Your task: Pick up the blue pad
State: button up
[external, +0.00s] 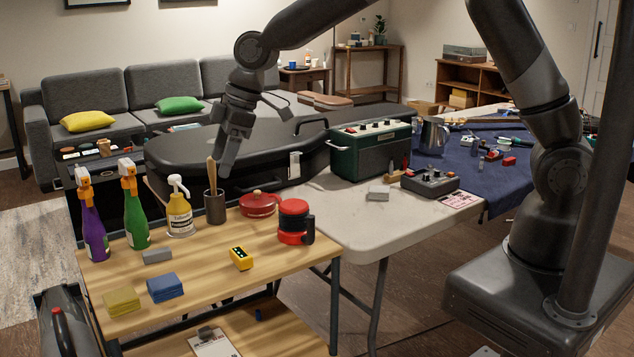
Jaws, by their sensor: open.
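The blue pad (165,287) is a small folded-looking block lying flat on the wooden bench top (205,308), near its front left. My gripper (226,170) is open and points down, high above the back of the bench, near the dark cup with a wooden handle in it. It is apart from the blue pad, up and to the right of it in the picture. I see nothing held between the fingers.
A yellow pad (122,301) lies left of the blue pad and a grey block (157,255) lies behind it. Two spray bottles (135,215), a pump bottle (180,212) and a dark cup (215,207) stand behind. A yellow device (241,258) lies to the right.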

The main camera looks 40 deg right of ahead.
jog(key=s+a+f+n+g, duration=0.2)
jog(key=s+a+f+n, duration=0.15)
jog(key=a+f, duration=0.7)
send_over(165, 281)
jog(key=d, duration=0.2)
jog(key=f, duration=0.3)
jog(key=shift+w+f+m+y, duration=0.2)
jog(key=shift+f+m+y, duration=0.15)
jog(key=shift+y, duration=0.05)
jog(key=x, duration=0.5)
jog(key=shift+d+f, duration=0.15)
jog(key=shift+f, duration=0.25)
jog(key=shift+c, duration=0.5)
jog(key=c, duration=1)
